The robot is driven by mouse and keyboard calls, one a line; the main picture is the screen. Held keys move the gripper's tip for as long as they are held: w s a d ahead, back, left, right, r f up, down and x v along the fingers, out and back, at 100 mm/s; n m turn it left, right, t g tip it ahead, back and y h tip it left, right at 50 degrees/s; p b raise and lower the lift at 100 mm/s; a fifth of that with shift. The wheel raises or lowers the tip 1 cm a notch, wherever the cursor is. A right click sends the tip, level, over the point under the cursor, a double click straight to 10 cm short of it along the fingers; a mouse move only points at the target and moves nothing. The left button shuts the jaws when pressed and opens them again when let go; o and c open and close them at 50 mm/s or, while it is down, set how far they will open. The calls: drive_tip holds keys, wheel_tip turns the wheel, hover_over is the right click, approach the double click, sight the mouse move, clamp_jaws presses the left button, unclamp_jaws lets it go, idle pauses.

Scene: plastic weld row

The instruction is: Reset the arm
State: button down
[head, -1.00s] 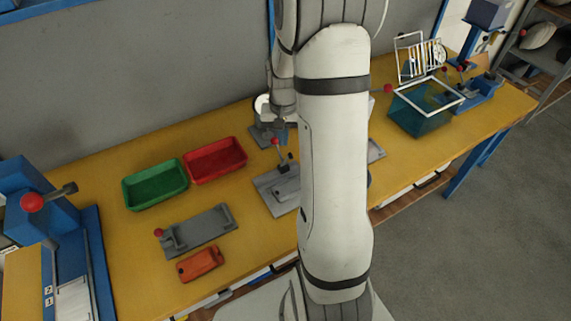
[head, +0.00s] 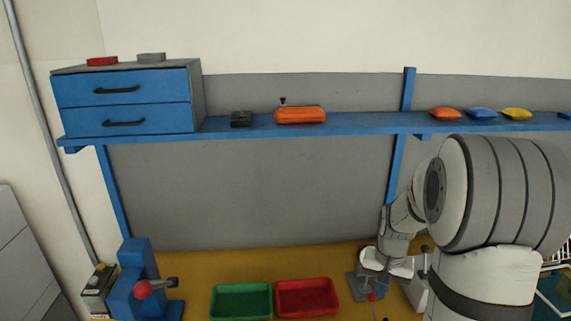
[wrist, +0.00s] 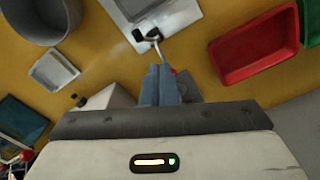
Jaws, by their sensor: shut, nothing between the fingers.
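My arm (head: 492,190) stands at the right of the head view, its wrist low over the yellow bench. My gripper (wrist: 160,84) shows in the wrist view with its two blue-grey fingers together and nothing between them. The fingertips appear just below a dark lever handle (wrist: 150,37) on a pale grey fixture (wrist: 181,12). I cannot tell whether they touch it. In the head view the fingers cannot be made out.
A red tray (head: 306,298) and a green tray (head: 241,301) sit left of my arm. A blue press (head: 137,283) stands farther left. A blue shelf (head: 355,124) with an orange case (head: 300,114) and drawers (head: 123,98) runs above. A grey bin (wrist: 70,28) lies upper left in the wrist view.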

drive_tip(key=s+a+r+n+t, duration=0.1)
drive_tip(key=s+a+r+n, duration=0.1)
drive_tip(key=s+a+r, duration=0.4)
drive_tip(key=s+a+r+n+t, duration=0.2)
drive_tip(key=s+a+r, duration=0.4)
drive_tip(key=s, duration=0.5)
drive_tip(key=shift+s+r+n, duration=0.3)
drive_tip(key=shift+s+n, duration=0.05)
drive_tip(key=shift+n, duration=0.15)
